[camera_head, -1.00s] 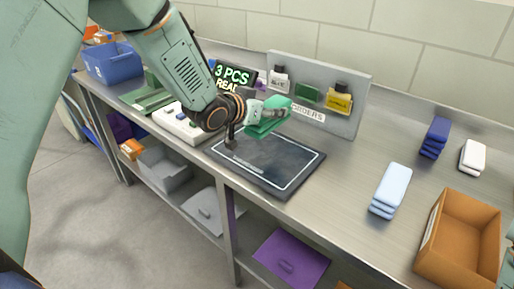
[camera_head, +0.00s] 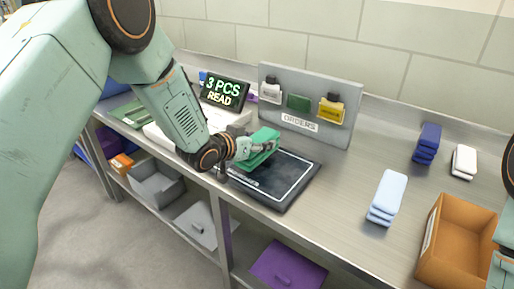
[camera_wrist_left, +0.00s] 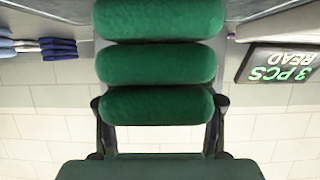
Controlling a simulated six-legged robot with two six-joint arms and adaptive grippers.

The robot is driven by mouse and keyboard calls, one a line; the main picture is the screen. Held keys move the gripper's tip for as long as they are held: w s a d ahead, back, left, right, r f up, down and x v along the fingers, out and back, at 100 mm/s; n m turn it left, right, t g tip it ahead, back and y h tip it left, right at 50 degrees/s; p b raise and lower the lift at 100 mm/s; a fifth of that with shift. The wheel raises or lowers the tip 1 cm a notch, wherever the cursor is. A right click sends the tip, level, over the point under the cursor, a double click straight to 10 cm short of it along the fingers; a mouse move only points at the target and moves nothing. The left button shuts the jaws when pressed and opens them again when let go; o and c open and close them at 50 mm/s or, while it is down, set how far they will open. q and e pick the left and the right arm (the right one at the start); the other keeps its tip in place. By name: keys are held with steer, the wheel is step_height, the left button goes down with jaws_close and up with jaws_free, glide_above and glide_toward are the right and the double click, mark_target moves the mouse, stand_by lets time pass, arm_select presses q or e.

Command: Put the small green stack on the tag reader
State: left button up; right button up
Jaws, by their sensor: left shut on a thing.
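The small green stack (camera_head: 266,138) is held in my left gripper (camera_head: 258,149), over the back left part of the tag reader (camera_head: 292,191). The reader is a dark flat pad with a pale outline. I cannot tell whether the stack touches it. In the left wrist view the stack shows as three plump green folded pieces (camera_wrist_left: 158,63), with the gripper's dark fingers (camera_wrist_left: 158,108) at either side. The display (camera_head: 224,92) behind reads "3 PCS READ". My right gripper is not in view; only parts of my right arm show at the right edge.
A grey orders board (camera_head: 318,80) with three small coloured samples stands behind the reader. To the right are a light blue stack (camera_head: 388,195), a dark blue stack (camera_head: 428,143), a white stack (camera_head: 464,162) and an orange open box (camera_head: 458,245).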

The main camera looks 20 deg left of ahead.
arm_select(q)
steer(key=shift+a+f, duration=0.15)
steer(key=shift+f, duration=0.65)
steer(key=shift+w+f, duration=0.1)
steer(key=shift+f, duration=0.2)
steer(key=shift+w+d, duration=0.15)
steer(key=shift+d, duration=0.35)
steer(key=shift+s+a, duration=0.15)
steer(key=shift+s, duration=0.05)
steer(key=o, duration=1)
steer(key=shift+a+f, duration=0.1)
steer(key=shift+a, duration=0.15)
steer(key=o, duration=0.3)
steer(key=shift+w+d, duration=0.15)
steer(key=shift+d, duration=0.15)
steer(key=shift+s+a+r, duration=0.3)
steer(key=shift+a, duration=0.05)
steer(key=p+v, duration=0.1)
steer(key=v, duration=0.9)
steer(key=shift+s+a+r, duration=0.1)
steer(key=shift+s+r, duration=0.2)
steer(key=shift+s, duration=0.35)
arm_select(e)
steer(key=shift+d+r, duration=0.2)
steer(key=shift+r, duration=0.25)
arm_select(q)
steer(key=shift+a, duration=0.1)
